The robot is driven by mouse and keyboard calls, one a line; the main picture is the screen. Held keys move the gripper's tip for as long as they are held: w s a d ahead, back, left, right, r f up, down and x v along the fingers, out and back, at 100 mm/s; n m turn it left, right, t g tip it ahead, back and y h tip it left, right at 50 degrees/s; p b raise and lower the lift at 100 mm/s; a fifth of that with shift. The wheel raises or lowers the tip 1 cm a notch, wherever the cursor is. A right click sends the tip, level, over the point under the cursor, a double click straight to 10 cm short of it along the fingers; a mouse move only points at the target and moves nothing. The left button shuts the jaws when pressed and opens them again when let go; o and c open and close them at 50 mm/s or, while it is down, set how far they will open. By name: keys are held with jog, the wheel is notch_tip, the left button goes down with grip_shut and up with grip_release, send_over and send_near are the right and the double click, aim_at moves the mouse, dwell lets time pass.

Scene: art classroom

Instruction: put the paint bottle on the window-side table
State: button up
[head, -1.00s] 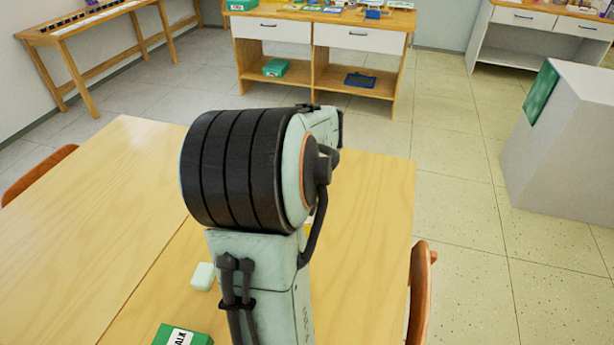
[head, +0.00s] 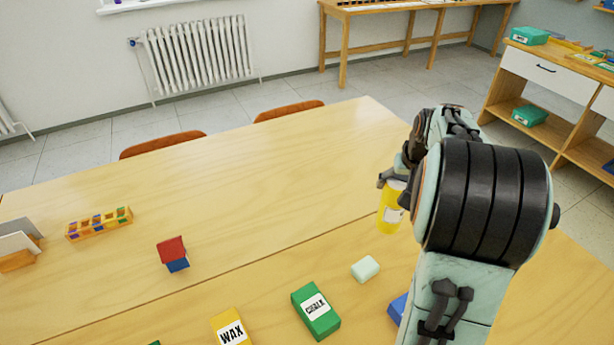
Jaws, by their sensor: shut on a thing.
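The yellow paint bottle (head: 389,212) has a pale label and is upright near the right side of the joined wooden tables. My gripper (head: 391,182) is shut on its upper part; my arm hides much of the gripper. I cannot tell whether the bottle's base touches the wood. A seam divides the tables. The far tabletop (head: 290,180) lies on the side of the radiator and window sill, and its middle is bare. The near tabletop (head: 270,290) carries small items.
A chalk box (head: 316,311), a wax box (head: 232,330), a pale block (head: 365,268) and a partly hidden blue item (head: 398,308) lie nearby. Red and blue blocks (head: 173,253) and a wooden rack (head: 99,224) stand left. Orange chairs (head: 163,144) line the far edge.

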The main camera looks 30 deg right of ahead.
jog(key=w+a+f+n+y, duration=0.15)
jog(key=w+a, duration=0.25)
jog(key=a, duration=0.4)
jog(key=w+a+r+n, duration=0.1)
jog(key=w+a+n, duration=0.2)
jog(key=w+a, duration=0.3)
jog(key=w+a+f+n+y, duration=0.1)
jog(key=w+a+n, duration=0.15)
jog(key=a, duration=0.65)
jog(key=w+d+f, duration=0.1)
jog(key=w+f, duration=1.2)
jog(key=w, duration=0.1)
jog(key=shift+d+t, duration=0.3)
jog(key=shift+d, duration=0.05)
jog(key=shift+w+f, duration=0.1)
jog(key=o, duration=1.3)
